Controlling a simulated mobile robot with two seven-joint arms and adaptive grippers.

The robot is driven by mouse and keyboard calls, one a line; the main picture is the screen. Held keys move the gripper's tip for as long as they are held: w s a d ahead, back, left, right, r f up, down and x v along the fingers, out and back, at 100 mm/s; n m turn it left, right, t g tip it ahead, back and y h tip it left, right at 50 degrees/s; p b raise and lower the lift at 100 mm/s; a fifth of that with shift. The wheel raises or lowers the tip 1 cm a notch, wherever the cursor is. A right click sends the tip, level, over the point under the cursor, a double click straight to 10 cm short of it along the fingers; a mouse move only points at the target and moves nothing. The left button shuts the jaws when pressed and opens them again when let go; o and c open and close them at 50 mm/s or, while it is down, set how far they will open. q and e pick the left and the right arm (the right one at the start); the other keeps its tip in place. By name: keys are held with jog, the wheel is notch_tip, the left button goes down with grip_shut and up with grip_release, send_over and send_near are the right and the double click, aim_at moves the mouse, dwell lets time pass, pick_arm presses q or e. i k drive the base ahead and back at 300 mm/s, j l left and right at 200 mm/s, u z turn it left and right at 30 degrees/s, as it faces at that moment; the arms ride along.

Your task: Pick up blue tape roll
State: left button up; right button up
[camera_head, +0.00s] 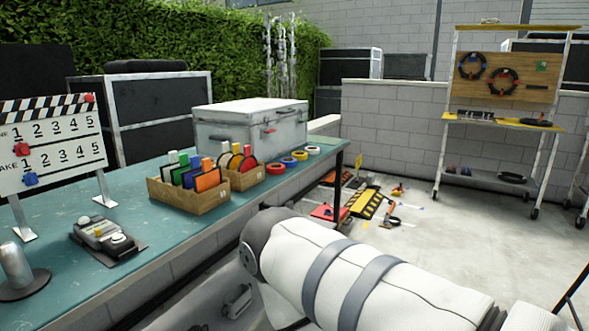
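The blue tape roll (289,161) lies flat near the far right end of the teal-topped table (130,262). It is in a short row of rolls, between a red roll (275,169) on its left and a yellow roll (300,155) on its right. A white roll (313,149) lies at the row's right end. The blue roll is small in the picture, and nothing covers it. Neither of my grippers is in view. A white arm link of mine with grey bands crosses the lower middle, well short of the rolls.
Two wooden boxes (186,205) of coloured items stand left of the rolls. A large white case (251,130) is behind them. A scoreboard-like clapper board (50,145) and a grey device (105,236) occupy the table's left. Cables and tools lie on the floor beyond the table.

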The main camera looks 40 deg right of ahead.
aim_at(290, 163)
jog(key=z, duration=1.35)
jog(key=u, duration=1.6)
jog(key=z, duration=1.6)
jog(key=i+z, duration=0.4)
jog(key=i, duration=0.5)
